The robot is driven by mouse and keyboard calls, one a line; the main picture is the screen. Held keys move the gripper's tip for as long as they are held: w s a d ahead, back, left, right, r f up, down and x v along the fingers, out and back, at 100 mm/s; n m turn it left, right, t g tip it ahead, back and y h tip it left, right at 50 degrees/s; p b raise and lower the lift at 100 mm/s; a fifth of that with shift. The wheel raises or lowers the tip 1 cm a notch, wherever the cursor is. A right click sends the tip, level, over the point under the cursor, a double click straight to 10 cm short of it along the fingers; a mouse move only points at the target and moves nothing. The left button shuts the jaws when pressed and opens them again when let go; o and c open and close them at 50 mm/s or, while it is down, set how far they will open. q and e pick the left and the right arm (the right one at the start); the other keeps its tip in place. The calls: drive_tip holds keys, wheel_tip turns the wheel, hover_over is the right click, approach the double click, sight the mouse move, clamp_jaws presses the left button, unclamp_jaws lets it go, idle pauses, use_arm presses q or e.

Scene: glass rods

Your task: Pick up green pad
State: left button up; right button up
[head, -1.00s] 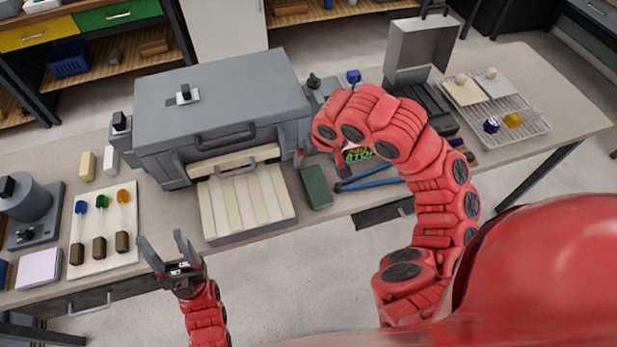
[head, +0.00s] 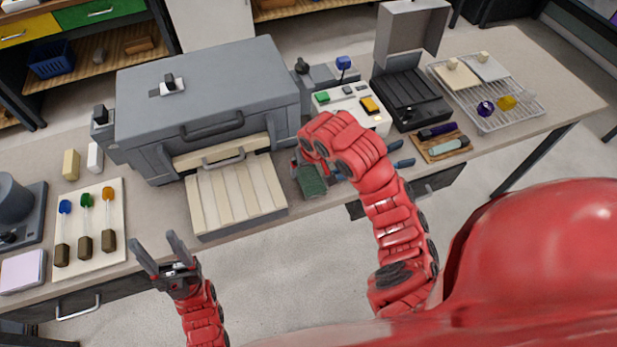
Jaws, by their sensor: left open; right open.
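The green pad (head: 312,182) lies on the workbench, just right of the slatted tray of the grey kiln-like box. My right gripper (head: 303,170) is at the pad, reaching down over it from the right arm. Its fingers are open, with one seen at the pad's left side; the arm hides part of the gripper and the pad's right side. I cannot tell whether the fingers touch the pad. My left gripper (head: 158,257) is open and empty in front of the bench's front edge, with its fingers pointing up.
The grey box (head: 210,95) and its slatted tray (head: 236,198) stand left of the pad. Blue-handled tools (head: 400,163) lie close on its right. A white control panel (head: 350,103) is behind. A board with glass rods (head: 92,245) is at left, a wire rack (head: 510,112) at right.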

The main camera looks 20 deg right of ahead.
sight(308, 174)
drive_tip(key=shift+p+x, duration=0.5)
drive_tip(key=shift+x, duration=1.25)
drive_tip(key=shift+s+d, duration=0.1)
drive_tip(key=c, duration=1.2)
